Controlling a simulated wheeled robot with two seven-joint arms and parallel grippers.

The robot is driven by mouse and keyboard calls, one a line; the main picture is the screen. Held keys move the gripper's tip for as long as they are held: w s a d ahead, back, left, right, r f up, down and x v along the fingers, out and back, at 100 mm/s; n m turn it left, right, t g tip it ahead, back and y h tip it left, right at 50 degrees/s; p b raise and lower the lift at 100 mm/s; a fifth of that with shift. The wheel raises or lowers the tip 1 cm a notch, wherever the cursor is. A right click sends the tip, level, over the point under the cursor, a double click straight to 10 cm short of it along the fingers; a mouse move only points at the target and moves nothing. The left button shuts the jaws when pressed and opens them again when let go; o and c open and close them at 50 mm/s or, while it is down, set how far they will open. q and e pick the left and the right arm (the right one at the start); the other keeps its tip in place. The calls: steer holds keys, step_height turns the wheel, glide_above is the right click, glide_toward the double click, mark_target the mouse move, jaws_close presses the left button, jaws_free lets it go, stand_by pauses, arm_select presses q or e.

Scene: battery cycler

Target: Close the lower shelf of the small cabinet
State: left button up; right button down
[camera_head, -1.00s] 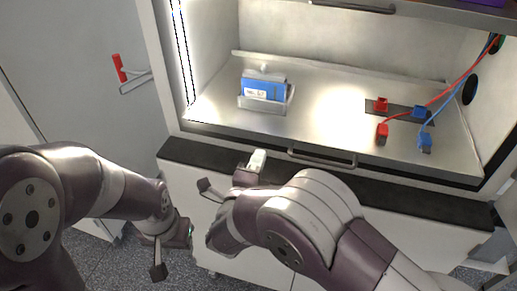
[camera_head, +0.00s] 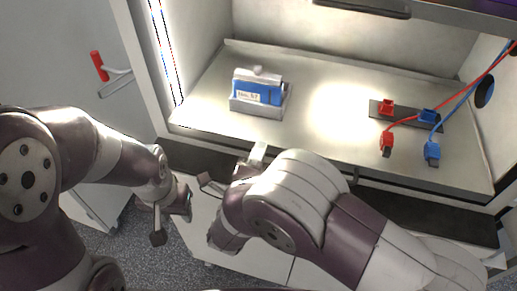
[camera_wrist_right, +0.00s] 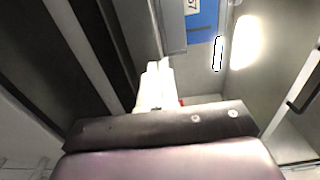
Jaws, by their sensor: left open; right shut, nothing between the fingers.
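The small cabinet's lit lower shelf (camera_head: 300,150) is a grey metal tray. A blue battery (camera_head: 257,90) stands on it in a metal holder at the left. My right gripper (camera_head: 258,154) is at the shelf's front edge, left of the middle, with its pale fingers shut and empty. Whether it touches the edge I cannot tell. In the right wrist view the pale fingers (camera_wrist_right: 155,86) are together, and part of the battery (camera_wrist_right: 201,22) shows beyond them. My left gripper (camera_head: 184,202) is open, low in front of the cabinet at the left, away from the shelf.
Red and blue plugs with cables (camera_head: 410,117) lie at the right of the shelf. A dark ledge (camera_head: 425,215) runs below its front. An upper dark handle (camera_head: 362,8) is above. A red-handled latch (camera_head: 99,66) is on the grey panel at left. Floor shows below.

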mark_target(271, 119)
steer(key=shift+w, duration=0.1)
steer(key=b+x, duration=0.2)
steer(key=x, duration=0.1)
steer(key=b+x, duration=0.2)
steer(key=x, duration=0.1)
steer(key=b+x, duration=0.2)
steer(key=x, duration=0.2)
steer(key=shift+w+f, duration=0.1)
steer(key=shift+f, duration=0.2)
steer(key=shift+r, duration=0.45)
